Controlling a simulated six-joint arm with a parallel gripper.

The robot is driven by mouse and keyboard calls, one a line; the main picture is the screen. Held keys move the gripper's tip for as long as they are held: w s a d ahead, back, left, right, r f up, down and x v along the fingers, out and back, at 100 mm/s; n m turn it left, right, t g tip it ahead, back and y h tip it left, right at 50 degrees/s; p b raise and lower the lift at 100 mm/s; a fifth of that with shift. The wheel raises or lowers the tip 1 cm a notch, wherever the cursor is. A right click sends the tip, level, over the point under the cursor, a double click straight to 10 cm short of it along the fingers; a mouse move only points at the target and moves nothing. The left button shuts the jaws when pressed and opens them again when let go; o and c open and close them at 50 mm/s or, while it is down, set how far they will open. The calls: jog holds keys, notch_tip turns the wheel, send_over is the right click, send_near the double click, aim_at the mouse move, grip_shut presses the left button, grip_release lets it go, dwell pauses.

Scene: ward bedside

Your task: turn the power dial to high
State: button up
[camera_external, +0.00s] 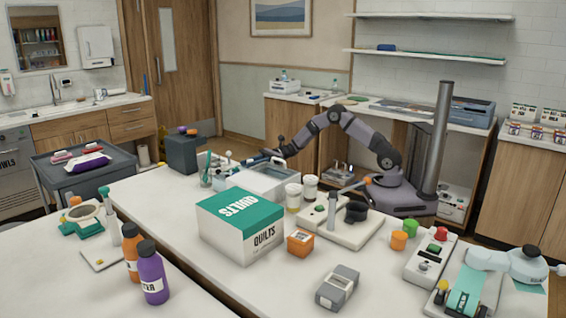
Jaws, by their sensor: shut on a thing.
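My gripper (274,154) is at the far side of the table, just behind a white box with a clear lid (268,180). It is small in the picture and points down and to the left. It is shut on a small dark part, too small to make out. No dial marked as power can be read. A control box (430,262) with a red button and a dark knob stands at the right of the table, well away from my gripper. A dark grey unit (185,156) with purple and orange tops stands left of my gripper.
A quilts box (240,222), an orange box (300,243) and two pale cups (293,196) stand mid-table. A white device (335,222) and a grey device (338,288) are nearby. Orange and purple bottles (152,272) stand at the front left.

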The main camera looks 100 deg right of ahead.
jog(key=shift+r, duration=0.1)
jog(key=o, duration=0.8)
jog(key=shift+c, duration=0.2)
jog(key=shift+n+g+y, duration=0.5)
jog(key=shift+n+y, duration=0.1)
jog(key=shift+n+g+y, duration=0.4)
jog(key=shift+g+y, duration=0.1)
jog(key=shift+y, duration=0.1)
jog(key=shift+w+n+g+y+b, duration=0.1)
jog(key=shift+n+g+y+b, duration=0.7)
jog(key=shift+g, duration=0.2)
jog(key=shift+f+n+g+y+b, duration=0.25)
jog(key=shift+n+g+y+b, duration=0.2)
jog(key=shift+g, duration=0.25)
